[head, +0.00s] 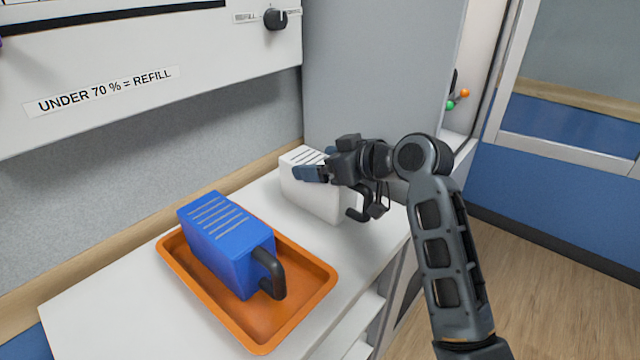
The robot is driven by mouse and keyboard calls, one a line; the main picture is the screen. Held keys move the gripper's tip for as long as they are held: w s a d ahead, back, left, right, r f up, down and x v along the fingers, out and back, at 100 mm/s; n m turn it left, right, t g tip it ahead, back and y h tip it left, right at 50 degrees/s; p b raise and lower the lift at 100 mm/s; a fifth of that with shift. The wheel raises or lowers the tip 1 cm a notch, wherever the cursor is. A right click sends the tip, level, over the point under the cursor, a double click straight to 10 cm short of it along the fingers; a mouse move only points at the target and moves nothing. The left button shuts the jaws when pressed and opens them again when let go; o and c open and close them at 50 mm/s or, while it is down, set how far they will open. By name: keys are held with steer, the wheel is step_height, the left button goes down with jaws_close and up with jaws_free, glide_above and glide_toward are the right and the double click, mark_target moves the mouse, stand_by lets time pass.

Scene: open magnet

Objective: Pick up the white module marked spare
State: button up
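A white module (312,196) with dark slots on top and a black handle stands on the white counter (105,318), behind and right of an orange tray. My gripper (308,174) reaches in from the right, its fingers over the top of the white module. I cannot tell whether they touch it or how far apart they are. My gripper and wrist hide part of the module's top and right side. No "spare" marking is readable. A blue module (218,245) with a black handle sits in the orange tray (318,283).
A grey panel (375,65) rises behind the white module. A white unit (130,60) labelled "UNDER 70 % = REFILL" overhangs the counter at upper left. Bare counter lies at front left. Open wooden floor (530,275) is at right.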

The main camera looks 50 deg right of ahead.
steer(key=c, duration=1.5)
steer(key=shift+r, duration=0.2)
